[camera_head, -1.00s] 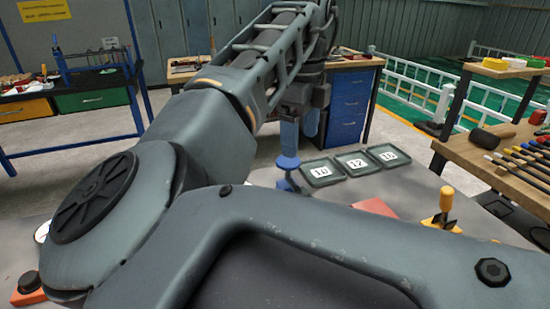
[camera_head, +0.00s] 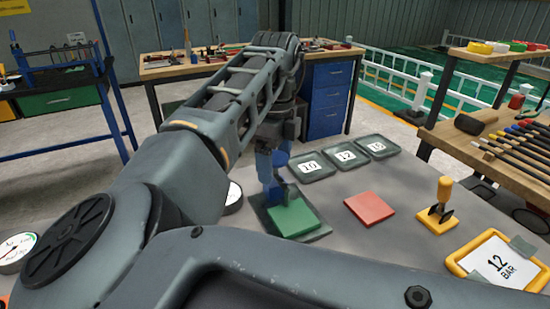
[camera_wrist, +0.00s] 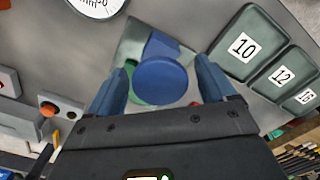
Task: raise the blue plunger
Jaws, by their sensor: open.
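The blue plunger shows in the wrist view as a round blue knob (camera_wrist: 161,82) on a blue stem, between the two fingers. My gripper (camera_wrist: 166,88) is open, with one blue finger on each side of the knob; gaps show on both sides, so I see no firm contact. In the head view my gripper (camera_head: 272,165) points down above a grey base plate (camera_head: 316,231) with a green pad (camera_head: 292,217). The plunger is largely hidden there behind my gripper and arm. How high the knob stands cannot be told.
Trays marked 10 (camera_head: 312,166), 12 (camera_head: 345,154) and 16 (camera_head: 377,146) lie behind. A red pad (camera_head: 369,208), a yellow-handled tool (camera_head: 441,202) and a yellow-framed "12 BAR" sign (camera_head: 499,262) lie to the right. A dial gauge (camera_head: 14,250) is at the left.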

